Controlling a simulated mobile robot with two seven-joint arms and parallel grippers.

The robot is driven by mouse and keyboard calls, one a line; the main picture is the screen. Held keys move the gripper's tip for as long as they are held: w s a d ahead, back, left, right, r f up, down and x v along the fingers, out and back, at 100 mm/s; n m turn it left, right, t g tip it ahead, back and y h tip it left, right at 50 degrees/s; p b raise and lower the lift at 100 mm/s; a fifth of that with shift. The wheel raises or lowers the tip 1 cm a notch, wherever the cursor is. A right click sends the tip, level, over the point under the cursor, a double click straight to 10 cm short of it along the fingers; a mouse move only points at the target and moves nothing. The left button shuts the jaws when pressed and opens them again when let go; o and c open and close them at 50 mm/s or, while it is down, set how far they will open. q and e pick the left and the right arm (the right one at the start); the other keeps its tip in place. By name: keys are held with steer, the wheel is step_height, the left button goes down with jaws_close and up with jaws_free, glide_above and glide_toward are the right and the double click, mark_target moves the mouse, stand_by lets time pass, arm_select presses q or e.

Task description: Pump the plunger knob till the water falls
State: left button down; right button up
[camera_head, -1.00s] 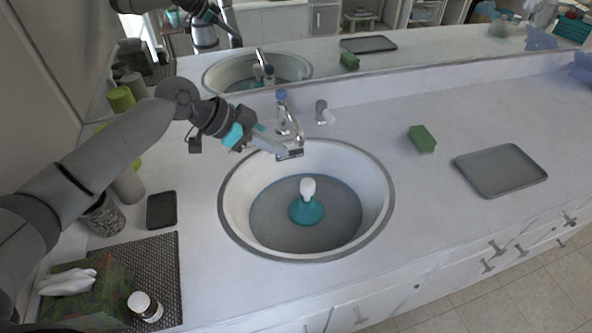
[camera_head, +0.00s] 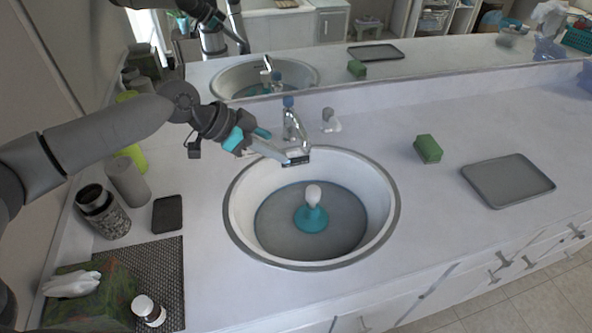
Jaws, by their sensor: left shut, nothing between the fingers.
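The plunger in the sink has a white knob (camera_head: 313,194) on top and a teal base (camera_head: 311,219). It stands upright in grey water (camera_head: 270,222) near the middle of the round sink (camera_head: 233,222). My left gripper (camera_head: 296,160) is shut and empty. It is at the back rim of the sink, in front of the faucet (camera_head: 293,125), behind and above the knob and apart from it. My right gripper is not in view.
A green sponge (camera_head: 428,149) and a grey tray (camera_head: 508,181) lie on the counter to the right. At left are a black dish (camera_head: 167,214), a patterned cup (camera_head: 104,212), a tissue box (camera_head: 80,298) and a small bottle (camera_head: 148,310). A mirror runs along the back.

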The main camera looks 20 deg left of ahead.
arm_select(q)
steer(key=b, duration=0.1)
glide_above(307, 191)
step_height(307, 191, down, 7)
steer(key=shift+a+r, duration=0.1)
step_height(307, 191, down, 4)
steer(key=shift+f+b, duration=0.1)
steer(key=shift+b, duration=0.35)
step_height(307, 191, down, 3)
steer(key=b, duration=0.2)
steer(key=shift+s+b, duration=0.1)
steer(key=shift+b, duration=0.25)
steer(key=shift+s, duration=0.1)
